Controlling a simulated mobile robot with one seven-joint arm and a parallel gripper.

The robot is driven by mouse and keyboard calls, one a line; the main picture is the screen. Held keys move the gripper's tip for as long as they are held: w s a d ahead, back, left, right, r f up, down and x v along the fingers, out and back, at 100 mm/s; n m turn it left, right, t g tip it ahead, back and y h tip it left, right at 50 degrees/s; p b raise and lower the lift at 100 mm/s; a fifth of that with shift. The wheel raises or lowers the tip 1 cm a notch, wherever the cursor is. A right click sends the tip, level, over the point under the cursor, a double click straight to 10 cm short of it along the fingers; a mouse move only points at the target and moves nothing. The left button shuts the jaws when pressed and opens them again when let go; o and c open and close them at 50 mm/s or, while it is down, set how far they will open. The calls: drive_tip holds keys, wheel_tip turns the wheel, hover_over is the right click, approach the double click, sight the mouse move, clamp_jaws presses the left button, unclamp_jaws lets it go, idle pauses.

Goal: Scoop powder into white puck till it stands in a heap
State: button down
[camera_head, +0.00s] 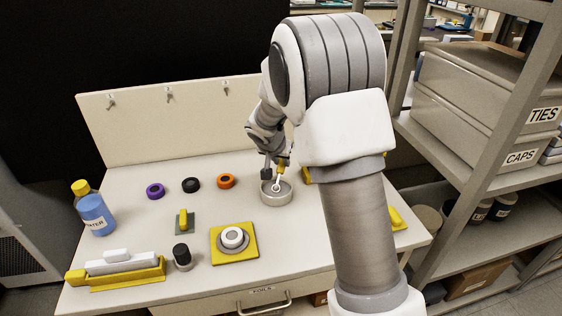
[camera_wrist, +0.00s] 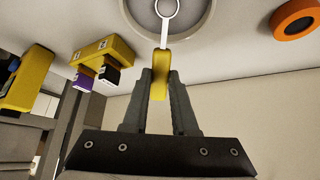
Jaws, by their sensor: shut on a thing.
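My gripper (camera_head: 276,161) is shut on the yellow handle of a scoop (camera_wrist: 162,76), seen between the fingers in the wrist view. The scoop's pale shaft ends in a small round bowl (camera_wrist: 167,7). In the head view the scoop's end is at the round grey dish (camera_head: 276,199), within its rim outline; whether it touches the bottom is unclear. The dish also shows at the top of the wrist view (camera_wrist: 132,25). No powder can be made out clearly. The white puck (camera_head: 233,237) sits on a grey round base on a yellow square plate (camera_head: 221,256), left of and nearer than the dish.
Purple (camera_head: 155,190), black (camera_head: 191,184) and orange (camera_head: 226,181) rings lie behind. A blue water bottle (camera_head: 95,213), a yellow tray with a white block (camera_head: 122,262), a black-capped jar (camera_head: 182,258) and a green pad with a yellow grip (camera_head: 184,224) stand left. Shelving is right.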

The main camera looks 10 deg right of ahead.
drive_tip(key=shift+r+p, duration=1.45)
drive_tip(key=shift+r, duration=1.7)
drive_tip(key=s+a+g+y+p, duration=0.1)
drive_tip(key=s+a+g+p, duration=0.1)
drive_tip(key=s+a+p, duration=0.6)
drive_tip(key=s+a, duration=0.4)
drive_tip(key=a, duration=0.1)
drive_tip(key=shift+s+g+y+p, duration=0.25)
drive_tip(key=shift+g+y+p, duration=0.05)
drive_tip(key=shift+g+y, duration=0.1)
drive_tip(key=shift+b, duration=0.5)
wheel_tip(320, 180, down, 4)
drive_tip(key=b, duration=0.4)
